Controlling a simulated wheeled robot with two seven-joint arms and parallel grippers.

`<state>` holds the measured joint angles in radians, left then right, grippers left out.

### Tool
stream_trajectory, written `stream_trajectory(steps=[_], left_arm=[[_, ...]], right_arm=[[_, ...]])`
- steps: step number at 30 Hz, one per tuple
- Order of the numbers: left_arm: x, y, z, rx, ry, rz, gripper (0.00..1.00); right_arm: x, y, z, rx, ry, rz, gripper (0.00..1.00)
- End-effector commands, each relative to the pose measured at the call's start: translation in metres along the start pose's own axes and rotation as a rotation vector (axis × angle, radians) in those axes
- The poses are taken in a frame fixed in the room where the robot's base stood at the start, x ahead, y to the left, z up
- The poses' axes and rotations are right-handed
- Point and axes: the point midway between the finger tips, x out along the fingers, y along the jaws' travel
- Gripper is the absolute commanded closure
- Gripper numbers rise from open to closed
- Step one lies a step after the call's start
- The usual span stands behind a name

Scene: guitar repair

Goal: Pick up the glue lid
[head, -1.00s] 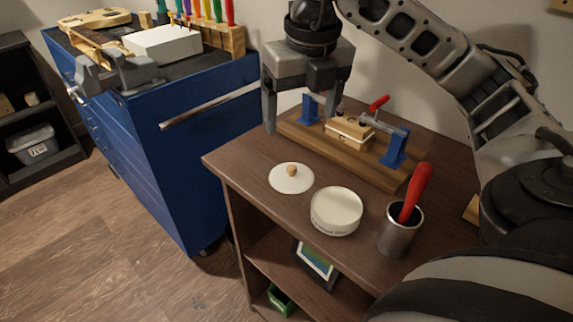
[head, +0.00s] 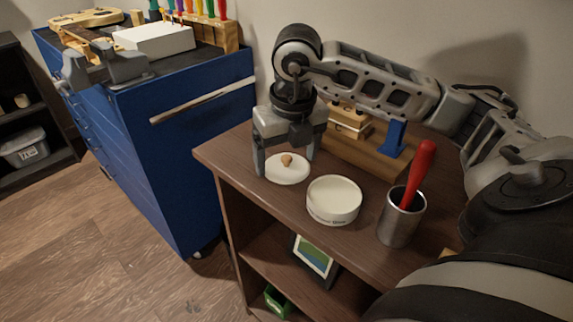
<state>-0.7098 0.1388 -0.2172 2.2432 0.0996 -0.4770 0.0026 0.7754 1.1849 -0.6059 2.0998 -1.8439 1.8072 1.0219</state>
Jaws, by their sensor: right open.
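The glue lid (head: 288,172) is a white disc with a small round wooden knob. It lies flat on the brown table, left of the open white glue pot (head: 334,200). My right gripper (head: 285,166) points down over the lid, with its fingers apart. One finger is at the lid's left edge and the other is behind its right side. The knob shows between the fingers, and nothing is held. I cannot tell whether a finger touches the lid. My left gripper is not in view.
A metal cup (head: 401,217) with a red-handled tool stands right of the pot. A wooden clamping jig (head: 370,157) with blue posts is behind, partly hidden by my arm. A blue cabinet (head: 170,150) stands at the left. The table's front left corner is bare.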

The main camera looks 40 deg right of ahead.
Motion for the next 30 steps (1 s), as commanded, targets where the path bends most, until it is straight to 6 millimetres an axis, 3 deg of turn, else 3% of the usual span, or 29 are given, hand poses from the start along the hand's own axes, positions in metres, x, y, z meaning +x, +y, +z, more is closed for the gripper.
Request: stream_trajectory(steps=[5,8,14,15,30], left_arm=[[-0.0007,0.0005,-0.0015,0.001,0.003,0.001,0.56],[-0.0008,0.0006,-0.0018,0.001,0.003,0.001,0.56],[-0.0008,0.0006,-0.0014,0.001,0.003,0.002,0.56],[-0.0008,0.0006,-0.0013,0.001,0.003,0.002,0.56],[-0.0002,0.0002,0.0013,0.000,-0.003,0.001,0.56]], right_arm=[[0.0002,-0.0002,0.0002,0.000,-0.001,0.000,0.17],[0.0000,-0.0002,0.0002,0.000,-0.001,0.000,0.39],[0.0008,-0.0001,-0.0003,0.000,0.002,-0.001,0.95],[0.0011,0.0000,-0.0006,0.000,0.003,-0.001,1.00],[-0.0006,0.0008,-0.0015,-0.003,0.010,-0.001,1.00]])
